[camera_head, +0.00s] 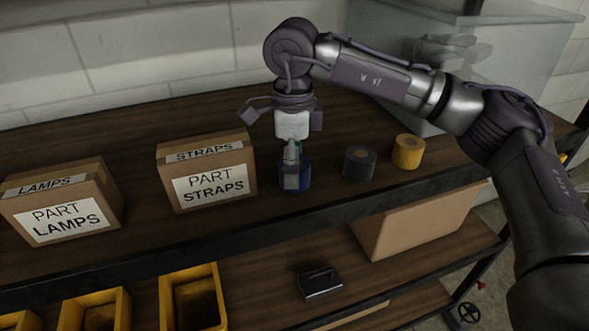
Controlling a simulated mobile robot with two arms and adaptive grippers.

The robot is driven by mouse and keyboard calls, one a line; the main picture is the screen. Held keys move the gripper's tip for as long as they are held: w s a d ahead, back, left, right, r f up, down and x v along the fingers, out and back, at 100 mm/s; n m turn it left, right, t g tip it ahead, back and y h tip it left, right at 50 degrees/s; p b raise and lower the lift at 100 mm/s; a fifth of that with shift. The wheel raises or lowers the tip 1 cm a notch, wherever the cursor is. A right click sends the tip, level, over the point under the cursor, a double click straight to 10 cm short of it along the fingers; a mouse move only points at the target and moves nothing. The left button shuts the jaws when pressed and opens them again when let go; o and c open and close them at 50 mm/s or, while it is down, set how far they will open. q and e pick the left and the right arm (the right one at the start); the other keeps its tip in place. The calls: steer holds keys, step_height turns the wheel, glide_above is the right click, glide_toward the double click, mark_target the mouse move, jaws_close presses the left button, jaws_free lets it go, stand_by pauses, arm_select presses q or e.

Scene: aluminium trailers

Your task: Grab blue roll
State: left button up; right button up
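The blue roll (304,180) stands on the upper wooden shelf, right of the straps box. My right gripper (291,172) points down at it from above. A grey finger lies in front of the roll and hides its middle. The far finger is hidden, so I cannot tell whether the fingers press on the roll. The roll appears to rest on the shelf. My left gripper is out of view.
A black roll (360,163) and a yellow roll (408,151) stand to the right. The straps box (207,172) and lamps box (62,203) stand to the left. A clear case (530,60) is behind my arm. Yellow bins (193,298) sit below.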

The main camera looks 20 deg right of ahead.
steer(key=c, duration=1.3)
steer(key=shift+r, duration=0.1)
